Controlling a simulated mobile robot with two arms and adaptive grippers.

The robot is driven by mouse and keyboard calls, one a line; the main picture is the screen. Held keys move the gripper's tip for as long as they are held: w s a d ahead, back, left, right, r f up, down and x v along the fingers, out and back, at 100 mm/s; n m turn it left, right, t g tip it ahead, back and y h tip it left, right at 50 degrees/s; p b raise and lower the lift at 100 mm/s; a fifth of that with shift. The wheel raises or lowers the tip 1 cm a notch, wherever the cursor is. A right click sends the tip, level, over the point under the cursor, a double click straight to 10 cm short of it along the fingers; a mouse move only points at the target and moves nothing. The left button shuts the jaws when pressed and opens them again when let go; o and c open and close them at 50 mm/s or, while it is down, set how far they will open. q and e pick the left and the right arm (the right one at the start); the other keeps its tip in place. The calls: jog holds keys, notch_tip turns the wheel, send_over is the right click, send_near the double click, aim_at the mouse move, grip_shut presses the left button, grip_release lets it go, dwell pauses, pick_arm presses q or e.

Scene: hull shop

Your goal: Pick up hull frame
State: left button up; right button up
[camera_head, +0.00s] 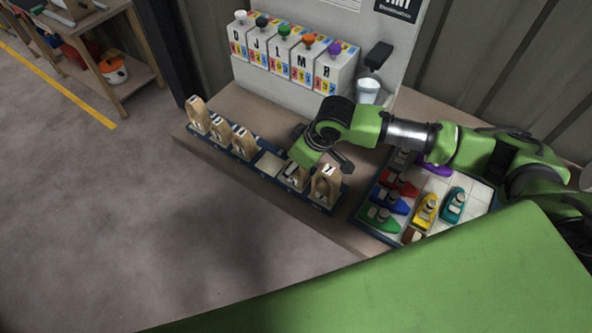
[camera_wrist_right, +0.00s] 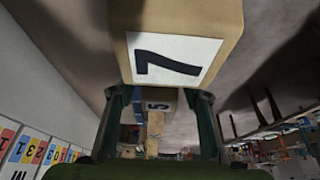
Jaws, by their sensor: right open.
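Wooden hull frames with number labels stand upright in a row on a dark blue rack (camera_head: 268,165). The rightmost hull frame (camera_head: 325,188) appears to carry a 7. In the right wrist view, the hull frame labelled 7 (camera_wrist_right: 178,58) is very close, at the top between the open fingers (camera_wrist_right: 158,100). A frame labelled 5 (camera_wrist_right: 158,104) shows farther off. I cannot tell whether the fingers touch anything. My left gripper is not in view.
A tray (camera_head: 458,184) of coloured toy boats stands right of the rack. Lettered paint dispensers (camera_head: 290,50) and a clear cup (camera_head: 368,91) are behind the row. One rack place left of the gripper is empty. Open floor (camera_head: 120,220) lies to the left.

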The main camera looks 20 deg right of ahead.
jog(key=shift+x, duration=1.3)
jog(key=c, duration=1.2)
jog(key=shift+c, duration=0.2)
jog(key=shift+r, duration=0.15)
